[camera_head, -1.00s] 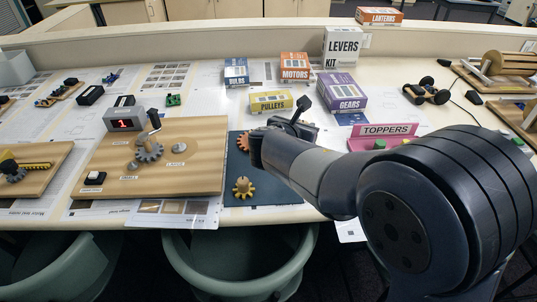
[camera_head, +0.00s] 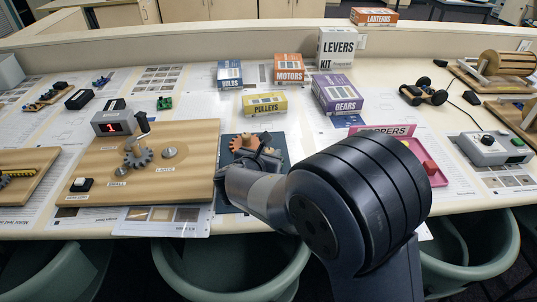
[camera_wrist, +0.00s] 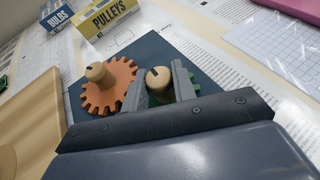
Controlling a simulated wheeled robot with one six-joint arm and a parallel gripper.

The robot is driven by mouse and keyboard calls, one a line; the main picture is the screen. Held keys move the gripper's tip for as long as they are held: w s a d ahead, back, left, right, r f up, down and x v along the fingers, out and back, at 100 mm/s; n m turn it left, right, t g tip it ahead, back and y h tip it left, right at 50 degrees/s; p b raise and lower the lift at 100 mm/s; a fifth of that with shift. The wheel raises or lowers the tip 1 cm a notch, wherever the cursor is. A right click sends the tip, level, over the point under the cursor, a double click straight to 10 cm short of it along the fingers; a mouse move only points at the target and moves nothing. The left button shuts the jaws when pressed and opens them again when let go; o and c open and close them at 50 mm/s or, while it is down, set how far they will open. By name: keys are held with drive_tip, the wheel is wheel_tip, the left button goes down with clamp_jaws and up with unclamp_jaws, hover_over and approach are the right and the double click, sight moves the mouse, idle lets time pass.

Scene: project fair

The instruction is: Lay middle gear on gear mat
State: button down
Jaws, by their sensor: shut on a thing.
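My gripper (camera_wrist: 160,82) is shut on the wooden knob of a green gear (camera_wrist: 196,84). Most of this gear is hidden behind the fingers; I cannot tell whether it touches the mat below. In the head view my gripper (camera_head: 263,156) is over the dark blue gear mat (camera_head: 280,141). The mat (camera_wrist: 192,48) also shows in the wrist view. An orange gear (camera_wrist: 108,86) with a wooden knob lies on it, left of and close to my gripper. The orange gear shows in the head view (camera_head: 237,144) too. The mat's front part is hidden by my arm.
A wooden board (camera_head: 190,190) with a grey gear (camera_head: 138,158), a crank and a red display stands left of the mat. The yellow pulleys box (camera_head: 264,103) and purple gears box (camera_head: 338,94) stand behind it. A pink toppers tray (camera_head: 430,166) is to the right.

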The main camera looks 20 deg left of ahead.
drive_tip(key=shift+f, duration=0.1)
drive_tip(key=shift+f, duration=0.1)
drive_tip(key=c, duration=1.1)
unclamp_jaws()
drive_tip(key=shift+c, duration=0.2)
drive_tip(key=shift+r, duration=0.2)
drive_tip(key=v, duration=1.2)
drive_tip(key=shift+s+f, duration=0.1)
